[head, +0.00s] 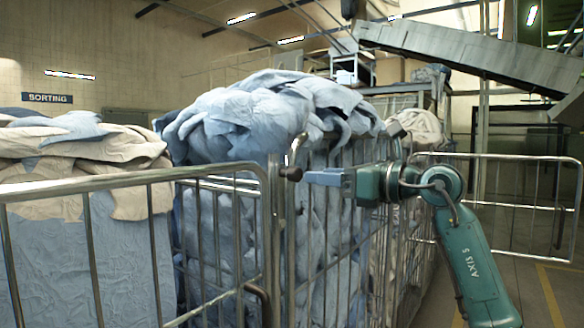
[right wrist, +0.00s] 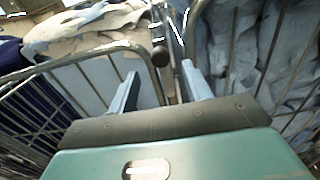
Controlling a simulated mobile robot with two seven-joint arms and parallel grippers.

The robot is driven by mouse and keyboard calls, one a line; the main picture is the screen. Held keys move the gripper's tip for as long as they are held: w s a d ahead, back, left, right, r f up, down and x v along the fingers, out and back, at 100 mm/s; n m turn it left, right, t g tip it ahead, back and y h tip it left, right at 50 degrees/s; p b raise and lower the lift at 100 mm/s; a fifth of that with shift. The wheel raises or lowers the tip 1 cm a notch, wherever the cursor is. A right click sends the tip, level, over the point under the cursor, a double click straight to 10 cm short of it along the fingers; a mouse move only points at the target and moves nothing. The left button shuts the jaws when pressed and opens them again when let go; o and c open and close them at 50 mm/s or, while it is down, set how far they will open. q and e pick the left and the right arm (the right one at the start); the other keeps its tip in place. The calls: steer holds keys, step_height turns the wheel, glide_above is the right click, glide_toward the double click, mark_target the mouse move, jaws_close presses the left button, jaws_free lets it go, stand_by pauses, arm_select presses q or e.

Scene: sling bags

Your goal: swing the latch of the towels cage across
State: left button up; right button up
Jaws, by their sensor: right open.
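The towels cage (head: 288,240) is a tall metal-bar cage heaped with pale blue cloth, in the middle of the head view. Its latch (head: 297,150) is a bent metal bar with a dark knob (head: 291,173) at the cage's front corner post. My right gripper (head: 310,177) points left at the knob, its fingertips close beside it. In the right wrist view the jaws (right wrist: 159,70) are open, and the knob (right wrist: 160,56) lies just beyond and between the fingertips. I cannot tell whether they touch. My left gripper is out of view.
A barred panel (head: 130,180) crosses the left foreground, with beige and blue cloth (head: 80,150) behind it. Another barred gate (head: 510,205) stands open at the right. A grey conveyor (head: 470,55) slopes overhead. Floor with a yellow line (head: 549,295) shows at lower right.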

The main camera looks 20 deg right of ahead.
mark_target(299, 174)
steer(key=p+x, duration=0.2)
steer(key=x, duration=0.6)
jaws_close()
stand_by(0.4)
